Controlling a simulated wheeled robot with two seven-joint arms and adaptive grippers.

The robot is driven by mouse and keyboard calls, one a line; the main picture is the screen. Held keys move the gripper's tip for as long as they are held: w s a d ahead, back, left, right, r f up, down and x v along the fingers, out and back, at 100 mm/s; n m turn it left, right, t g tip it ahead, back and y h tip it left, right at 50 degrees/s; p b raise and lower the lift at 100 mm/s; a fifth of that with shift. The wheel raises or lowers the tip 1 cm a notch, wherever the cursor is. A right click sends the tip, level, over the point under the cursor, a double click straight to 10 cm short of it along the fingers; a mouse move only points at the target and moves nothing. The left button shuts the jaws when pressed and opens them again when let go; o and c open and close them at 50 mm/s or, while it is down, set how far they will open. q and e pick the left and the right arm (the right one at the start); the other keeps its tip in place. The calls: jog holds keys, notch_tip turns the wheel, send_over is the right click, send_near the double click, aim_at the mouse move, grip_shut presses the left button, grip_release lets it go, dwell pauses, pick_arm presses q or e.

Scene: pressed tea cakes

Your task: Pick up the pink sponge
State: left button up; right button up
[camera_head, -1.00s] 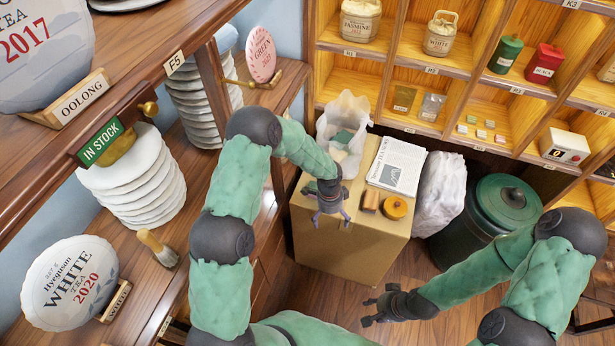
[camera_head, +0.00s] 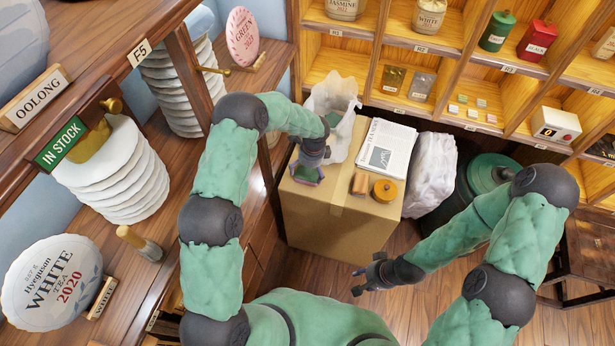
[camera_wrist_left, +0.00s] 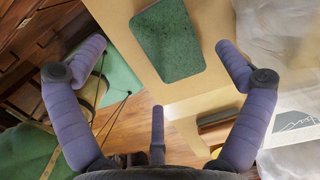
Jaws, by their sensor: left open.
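No clearly pink sponge shows in these views. A dark green pad with rounded corners (camera_wrist_left: 168,40) lies on the cardboard box (camera_head: 335,225); it also shows in the head view (camera_head: 306,173). My left gripper (camera_head: 308,178) is open above the box's left part. In the left wrist view its purple fingers (camera_wrist_left: 160,75) are spread, with the pad between and beyond them, apparently not touched. A small brown block (camera_head: 360,184) lies on the box to the right of this gripper. My right gripper (camera_head: 358,281) is empty in front of the box, its fingers apart.
A round orange-lidded tin (camera_head: 384,190), a newspaper (camera_head: 387,147) and an open white bag (camera_head: 333,95) with something green inside crowd the box top. A white plastic bag (camera_head: 432,185) and a dark green bin (camera_head: 482,180) stand right. Shelves (camera_head: 445,40) rise behind.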

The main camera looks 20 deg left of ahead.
aim_at(307, 176)
pick_arm(q)
jog(key=f, duration=0.1)
jog(key=f+b, duration=0.1)
jog(key=f, duration=0.3)
jog(key=shift+w+a+b, duration=0.1)
jog(key=shift+a+b, duration=0.15)
jog(key=shift+b, duration=0.05)
jog(key=shift+r, duration=0.15)
jog(key=c, duration=0.7)
jog(key=shift+r, duration=0.1)
jog(key=shift+r+p, duration=0.4)
jog(key=shift+r, duration=0.2)
jog(key=shift+s+r+p, duration=0.2)
jog(key=shift+r+p, duration=0.3)
jog(key=shift+r, duration=0.75)
jog(key=s+r, duration=0.1)
jog(key=r, duration=0.1)
jog(key=s+r+p, duration=0.1)
jog(key=s+r, duration=0.1)
jog(key=s+d+r, duration=0.1)
jog(key=s+r, duration=0.1)
jog(key=shift+p, duration=0.4)
jog(key=shift+c, duration=0.2)
jog(key=s+d+r+p, duration=0.1)
jog(key=s+r, duration=0.2)
jog(key=s, duration=0.5)
jog(key=shift+s+d, duration=0.2)
jog(key=shift+d, duration=0.1)
jog(key=shift+o, duration=0.2)
